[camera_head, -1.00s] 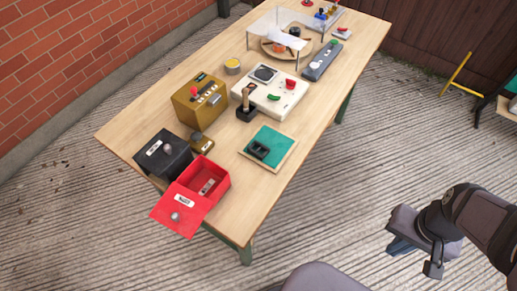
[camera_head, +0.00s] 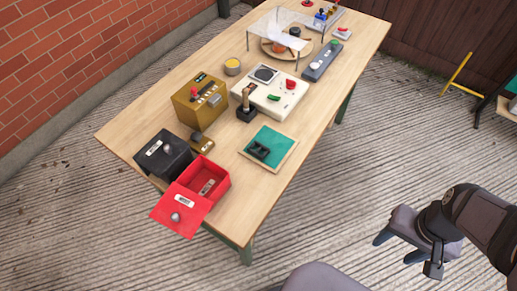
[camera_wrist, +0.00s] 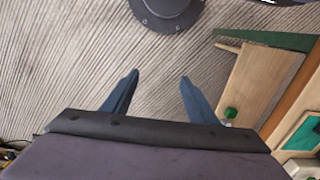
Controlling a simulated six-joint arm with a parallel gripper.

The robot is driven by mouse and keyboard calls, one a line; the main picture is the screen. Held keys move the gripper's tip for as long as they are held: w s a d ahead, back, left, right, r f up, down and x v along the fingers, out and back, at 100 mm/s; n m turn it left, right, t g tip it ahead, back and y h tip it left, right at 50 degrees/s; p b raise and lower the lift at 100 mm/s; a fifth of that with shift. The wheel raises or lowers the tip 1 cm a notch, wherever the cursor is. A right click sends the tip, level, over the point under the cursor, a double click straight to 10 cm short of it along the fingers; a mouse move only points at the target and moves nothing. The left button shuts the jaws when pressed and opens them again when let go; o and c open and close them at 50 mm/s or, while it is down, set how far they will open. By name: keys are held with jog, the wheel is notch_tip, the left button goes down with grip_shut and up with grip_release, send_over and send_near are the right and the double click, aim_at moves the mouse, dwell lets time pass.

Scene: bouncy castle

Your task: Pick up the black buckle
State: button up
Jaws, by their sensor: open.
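The black buckle (camera_head: 258,150) lies on a green mat with a pale wooden border (camera_head: 274,144), near the front right part of the wooden table. My gripper (camera_head: 397,250) is to the right of the table, well apart from the buckle, with its blue fingers spread and nothing between them. In the wrist view my gripper (camera_wrist: 158,77) is open over bare floor. The buckle cannot be made out there.
An open red drawer box (camera_head: 209,187) and a dark box (camera_head: 164,157) stand at the table's near left corner. A gold box (camera_head: 192,112), a black joystick (camera_head: 246,108) and a cream panel (camera_head: 270,101) stand beyond the mat. Free room lies between gripper and table.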

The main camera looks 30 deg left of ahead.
jog(key=m+y, duration=1.3)
jog(key=m, duration=0.5)
send_near(253, 147)
jog(key=d, duration=0.1)
jog(key=s+d, duration=0.1)
jog(key=d+b, duration=0.1)
jog(key=shift+s+f, duration=0.15)
jog(key=shift+s, duration=0.15)
jog(key=shift+w+a+m+t+y, duration=0.3)
jog(key=shift+w+m+t, duration=0.1)
jog(key=shift+w+t, duration=0.1)
jog(key=shift+p+x, duration=0.3)
jog(key=shift+x, duration=3.3)
jog(key=shift+a, duration=0.1)
jog(key=shift+c, duration=0.3)
jog(key=c, duration=1.1)
